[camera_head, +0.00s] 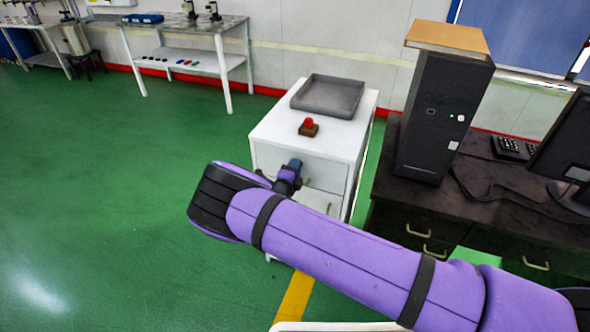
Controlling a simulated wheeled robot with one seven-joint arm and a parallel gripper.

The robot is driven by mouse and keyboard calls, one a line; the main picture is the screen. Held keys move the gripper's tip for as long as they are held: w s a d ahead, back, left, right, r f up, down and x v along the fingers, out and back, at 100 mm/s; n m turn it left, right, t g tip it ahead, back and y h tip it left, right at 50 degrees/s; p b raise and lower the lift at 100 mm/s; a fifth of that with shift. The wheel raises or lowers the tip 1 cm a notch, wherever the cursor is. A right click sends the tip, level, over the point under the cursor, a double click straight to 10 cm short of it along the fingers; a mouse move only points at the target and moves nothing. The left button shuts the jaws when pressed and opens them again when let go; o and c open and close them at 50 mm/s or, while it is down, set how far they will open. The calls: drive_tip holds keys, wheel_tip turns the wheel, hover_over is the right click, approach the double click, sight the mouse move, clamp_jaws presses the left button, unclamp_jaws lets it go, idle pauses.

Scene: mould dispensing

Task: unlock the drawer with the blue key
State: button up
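The white drawer cabinet (275,139) stands in the middle of the view, with drawer fronts facing me. A drawer handle (328,208) shows on its front, and another is partly behind my arm. My gripper (293,167) is at the upper part of the cabinet front, at the end of my purple arm. A small dark blue shape shows at its tip; I cannot tell whether this is the blue key or part of the gripper. The fingers are too small and covered to show whether they are open or shut. The lock is not visible, probably hidden by the gripper.
A grey tray (312,110) and a red button on a brown base (308,131) sit on the cabinet. A dark desk (400,193) with a computer tower (437,125) stands close on the right. A workbench (178,27) with several small coloured items on its shelf is far left. Green floor is clear at left.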

drive_tip(key=shift+o, duration=0.2)
drive_tip(key=shift+s, duration=0.1)
drive_tip(key=v, duration=1)
drive_tip(key=shift+s, duration=0.3)
drive_tip(key=shift+a, duration=0.1)
drive_tip(key=shift+r, duration=0.1)
